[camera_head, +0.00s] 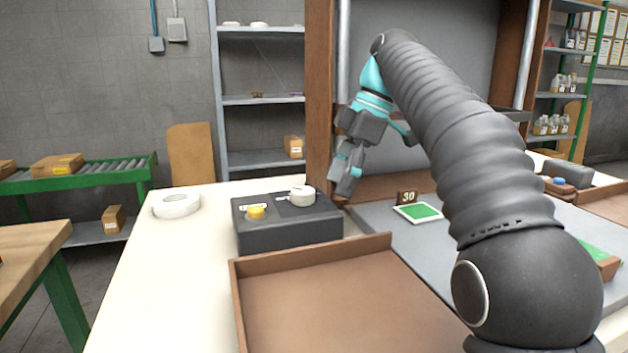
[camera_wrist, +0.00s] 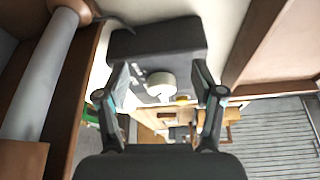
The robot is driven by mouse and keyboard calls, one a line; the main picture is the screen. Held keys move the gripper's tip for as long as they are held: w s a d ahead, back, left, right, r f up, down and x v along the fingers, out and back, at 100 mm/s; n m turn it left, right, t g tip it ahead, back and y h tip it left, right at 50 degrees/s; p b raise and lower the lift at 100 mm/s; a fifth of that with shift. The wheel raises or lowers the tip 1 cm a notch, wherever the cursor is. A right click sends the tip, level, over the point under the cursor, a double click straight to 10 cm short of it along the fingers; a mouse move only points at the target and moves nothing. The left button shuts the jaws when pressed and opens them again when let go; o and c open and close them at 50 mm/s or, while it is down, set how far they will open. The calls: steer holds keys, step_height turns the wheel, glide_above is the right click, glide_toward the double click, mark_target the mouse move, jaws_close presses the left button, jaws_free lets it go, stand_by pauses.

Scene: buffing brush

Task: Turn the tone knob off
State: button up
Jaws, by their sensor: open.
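A dark grey control box (camera_head: 290,235) stands on the pale bench and carries two knobs. One is a yellow knob (camera_head: 256,212) on the left; the other is a larger white knob (camera_head: 302,196) at the right rear. I cannot read which one is the tone knob. My gripper (camera_head: 347,180) is open and empty, to the right of the white knob and a little above it, apart from it. In the wrist view the white knob (camera_wrist: 160,84) shows between the open fingers, with the yellow knob (camera_wrist: 182,100) just beyond.
A brown tray (camera_head: 310,255) lies in front of the box. A brown wooden post (camera_head: 320,90) rises close behind my gripper. A white roll (camera_head: 177,204) lies at the left. A sign reading 30 (camera_head: 407,197) and a green card (camera_head: 419,211) are at the right.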

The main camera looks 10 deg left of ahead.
steer(key=d, duration=0.2)
steer(key=w+d, duration=0.1)
steer(key=d, duration=0.1)
steer(key=w+d, duration=0.1)
steer(key=shift+w+d, duration=0.25)
steer(key=shift+d, duration=0.15)
steer(key=shift+s, duration=0.15)
